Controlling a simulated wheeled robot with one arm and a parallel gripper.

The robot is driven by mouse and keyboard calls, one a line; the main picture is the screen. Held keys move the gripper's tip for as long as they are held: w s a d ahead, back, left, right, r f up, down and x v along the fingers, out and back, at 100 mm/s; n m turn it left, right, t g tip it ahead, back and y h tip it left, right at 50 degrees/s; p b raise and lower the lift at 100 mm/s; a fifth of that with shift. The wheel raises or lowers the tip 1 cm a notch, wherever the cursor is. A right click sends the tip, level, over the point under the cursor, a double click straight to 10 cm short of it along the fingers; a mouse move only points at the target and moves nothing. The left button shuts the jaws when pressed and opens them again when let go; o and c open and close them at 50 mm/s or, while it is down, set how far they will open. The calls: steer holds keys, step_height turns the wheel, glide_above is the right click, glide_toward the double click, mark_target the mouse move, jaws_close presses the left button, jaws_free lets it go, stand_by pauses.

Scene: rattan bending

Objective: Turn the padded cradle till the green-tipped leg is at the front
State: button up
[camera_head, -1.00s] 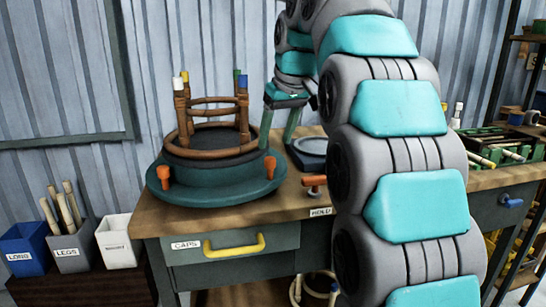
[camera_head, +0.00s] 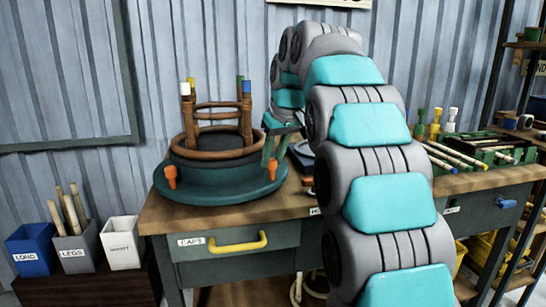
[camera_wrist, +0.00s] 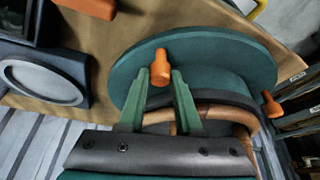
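The padded cradle is a round dark green turntable (camera_head: 225,197) with orange pegs on its rim. It holds an upturned rattan seat frame (camera_head: 215,153) with upright legs. A white-tipped leg (camera_head: 186,104) is front left and a blue-tipped leg (camera_head: 246,104) front right. The green tip (camera_head: 240,79) is behind the blue one, at back right. My gripper (camera_head: 271,158) is low at the turntable's right side. In the wrist view, my gripper (camera_wrist: 160,73) has its green fingers apart, one on each side of an orange peg (camera_wrist: 160,66). Contact with the peg is unclear.
Another orange peg (camera_head: 170,176) is at the turntable's left front. An orange handle (camera_head: 307,181) is on the bench right of the turntable, partly behind my arm. A round grey plate (camera_wrist: 45,82) lies close by. A drawer with a yellow handle (camera_head: 238,243) is below.

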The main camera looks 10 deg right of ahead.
jaws_close()
stand_by(0.9)
